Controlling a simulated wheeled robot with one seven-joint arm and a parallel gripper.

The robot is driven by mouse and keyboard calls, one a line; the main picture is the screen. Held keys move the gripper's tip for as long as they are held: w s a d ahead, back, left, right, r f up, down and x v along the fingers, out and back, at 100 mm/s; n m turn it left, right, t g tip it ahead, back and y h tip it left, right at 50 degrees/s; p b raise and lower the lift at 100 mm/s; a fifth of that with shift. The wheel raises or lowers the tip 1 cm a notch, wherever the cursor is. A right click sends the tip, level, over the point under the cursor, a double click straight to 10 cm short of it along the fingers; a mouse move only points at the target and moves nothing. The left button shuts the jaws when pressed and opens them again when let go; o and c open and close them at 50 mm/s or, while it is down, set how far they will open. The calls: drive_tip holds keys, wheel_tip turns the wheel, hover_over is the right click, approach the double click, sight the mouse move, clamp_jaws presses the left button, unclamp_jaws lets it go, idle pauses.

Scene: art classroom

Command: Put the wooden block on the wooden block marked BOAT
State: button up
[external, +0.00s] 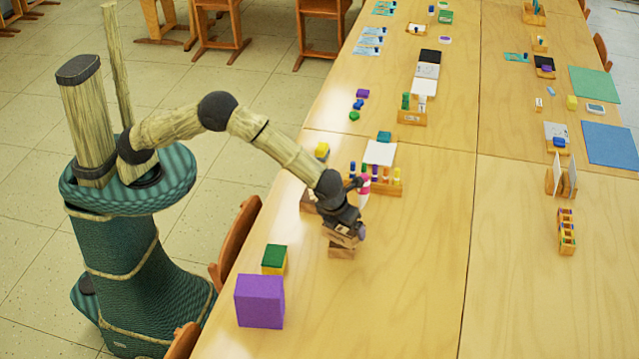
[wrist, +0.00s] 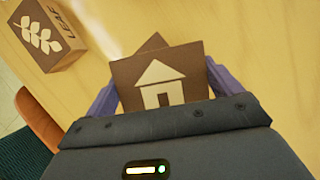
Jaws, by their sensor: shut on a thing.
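My gripper (external: 345,236) is low over the table in the external view. In the wrist view its purple fingers (wrist: 164,88) are shut on a brown wooden block with a pale house picture (wrist: 160,82). Another brown wooden block (wrist: 152,42) lies beneath the held one, turned at an angle, with only a corner showing. In the external view this lower block (external: 341,253) stands on the table right under the gripper. I cannot see its marking, nor tell whether the two blocks touch. No BOAT label is readable.
A wooden block marked LEAF (wrist: 48,35) stands at upper left in the wrist view. A purple block (external: 259,301) and a green-topped block (external: 274,260) stand nearer the front. A rack of colored bottles (external: 385,187) is behind the gripper. The table (external: 410,290) is clear to the right.

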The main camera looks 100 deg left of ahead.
idle(0.3)
drive_tip(key=o, duration=0.8)
drive_tip(key=v, duration=1.2)
drive_tip(key=shift+s+d+p, duration=0.1)
drive_tip(key=shift+p, duration=0.25)
